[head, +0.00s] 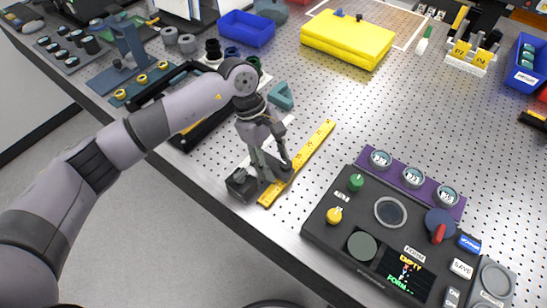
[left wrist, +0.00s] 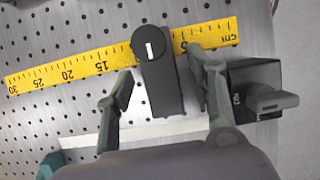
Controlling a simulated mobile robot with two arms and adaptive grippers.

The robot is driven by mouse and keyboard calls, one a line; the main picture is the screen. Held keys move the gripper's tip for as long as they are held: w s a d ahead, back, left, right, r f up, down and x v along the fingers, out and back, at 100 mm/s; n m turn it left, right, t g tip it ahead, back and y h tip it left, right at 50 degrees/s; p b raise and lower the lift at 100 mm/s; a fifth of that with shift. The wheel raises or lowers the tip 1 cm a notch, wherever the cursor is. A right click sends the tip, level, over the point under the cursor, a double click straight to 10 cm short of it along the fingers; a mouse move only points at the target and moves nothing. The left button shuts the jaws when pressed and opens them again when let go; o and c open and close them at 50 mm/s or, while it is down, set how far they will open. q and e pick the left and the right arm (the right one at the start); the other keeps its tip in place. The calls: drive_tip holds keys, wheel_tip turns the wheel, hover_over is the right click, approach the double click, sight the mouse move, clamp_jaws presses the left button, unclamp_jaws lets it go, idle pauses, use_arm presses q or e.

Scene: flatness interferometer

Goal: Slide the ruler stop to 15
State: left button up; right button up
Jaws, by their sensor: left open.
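The yellow ruler (head: 313,147) lies on the perforated metal table near its front left edge. In the left wrist view the ruler (left wrist: 85,68) shows its numbers rising to the left. The dark grey ruler stop (left wrist: 160,85) lies across it, its round end with a white line between the 15 and the 5, covering the marks there. In the head view the stop (head: 283,172) is partly hidden by my gripper. My left gripper (head: 271,165) is open; in the wrist view its fingers (left wrist: 158,76) stand on either side of the stop. I cannot tell whether they touch it.
A black block (left wrist: 255,85) with a grey lever sits at the ruler's low end, close to one finger. A control console (head: 390,235) with knobs and a screen stands to the right. A yellow case (head: 347,40) and blue bin (head: 246,28) are farther back. The table's middle is clear.

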use_arm(q)
drive_tip(key=shift+c, duration=0.4)
clamp_jaws()
idle(0.4)
